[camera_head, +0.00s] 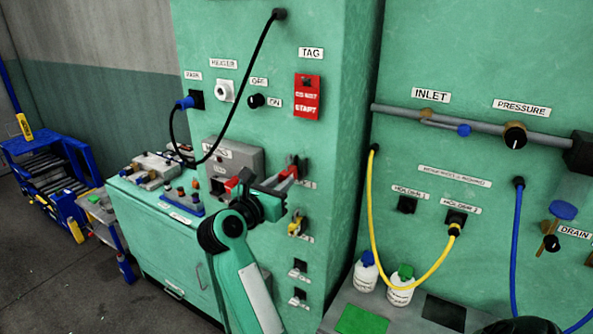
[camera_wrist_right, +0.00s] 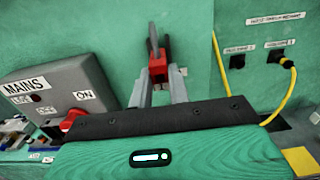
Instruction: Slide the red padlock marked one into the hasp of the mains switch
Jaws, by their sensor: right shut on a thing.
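The red padlock (camera_wrist_right: 160,72) is between the fingertips of my right gripper (camera_wrist_right: 159,88) in the wrist view, its dark shackle pointing up. In the head view the red padlock (camera_head: 289,172) shows at the tips of my right gripper (camera_head: 280,182). Its number cannot be read. The mains switch (camera_head: 243,157) is a grey box on the green cabinet, partly hidden by my gripper. In the wrist view the mains switch (camera_wrist_right: 85,82) is left of the gripper, with an ON label and a red handle (camera_wrist_right: 72,120). The padlock is apart from it. I cannot make out the hasp.
A yellow padlock (camera_head: 297,224) hangs on the cabinet below my right gripper. A black cable (camera_head: 258,60) loops down in front of the panel. A green bench (camera_head: 165,225) with small parts stands at left. A yellow hose (camera_head: 371,220) hangs at right.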

